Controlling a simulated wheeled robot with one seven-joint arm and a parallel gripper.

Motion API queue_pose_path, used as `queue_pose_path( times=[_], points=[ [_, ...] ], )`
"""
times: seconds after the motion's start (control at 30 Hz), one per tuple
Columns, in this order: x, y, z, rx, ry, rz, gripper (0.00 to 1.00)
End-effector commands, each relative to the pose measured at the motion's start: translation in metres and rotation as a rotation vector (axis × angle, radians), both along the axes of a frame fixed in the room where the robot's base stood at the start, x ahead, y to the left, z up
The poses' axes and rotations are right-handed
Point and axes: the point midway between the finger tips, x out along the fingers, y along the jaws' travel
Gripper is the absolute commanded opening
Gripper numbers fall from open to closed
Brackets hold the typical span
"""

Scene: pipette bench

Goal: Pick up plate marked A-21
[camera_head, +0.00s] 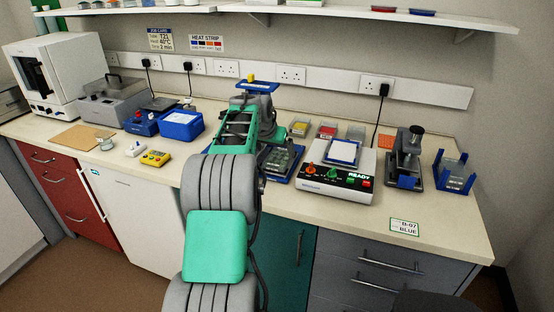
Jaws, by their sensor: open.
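No A-21 marking can be read on any plate in this view. A blue-framed plate (343,152) lies on the white instrument (335,190) whose display reads READY. More clear plates appear to stand in a blue rack (454,174) at the far right of the bench. A blue tray (283,176) with clear contents is partly hidden behind my arm. My gripper (262,125) is at the far end of the arm, over the middle of the bench, open, with its fingers largely hidden. A blue piece with a yellow block (258,86) shows just above my wrist.
A black-and-grey press-like device (407,160) stands between instrument and rack. Small boxes (327,130) stand behind the instrument. Left are a blue bin (182,125), a yellow gadget (155,158) and a white oven (58,75). A card reading B-07 BLUE (404,227) marks the bench's front. Bare worktop surrounds it.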

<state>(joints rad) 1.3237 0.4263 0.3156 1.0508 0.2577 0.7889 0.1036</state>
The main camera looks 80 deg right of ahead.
Motion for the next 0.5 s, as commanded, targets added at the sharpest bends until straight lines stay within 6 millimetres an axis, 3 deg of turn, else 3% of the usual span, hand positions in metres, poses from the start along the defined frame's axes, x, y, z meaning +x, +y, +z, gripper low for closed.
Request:
queue_pose_path(
  times=[0.3, 0.5],
  points=[
    [-0.002, -0.029, -0.042, 0.000, 0.000, 0.000, 1.00],
    [-0.004, -0.033, -0.048, -0.002, -0.001, -0.002, 1.00]
  ],
)
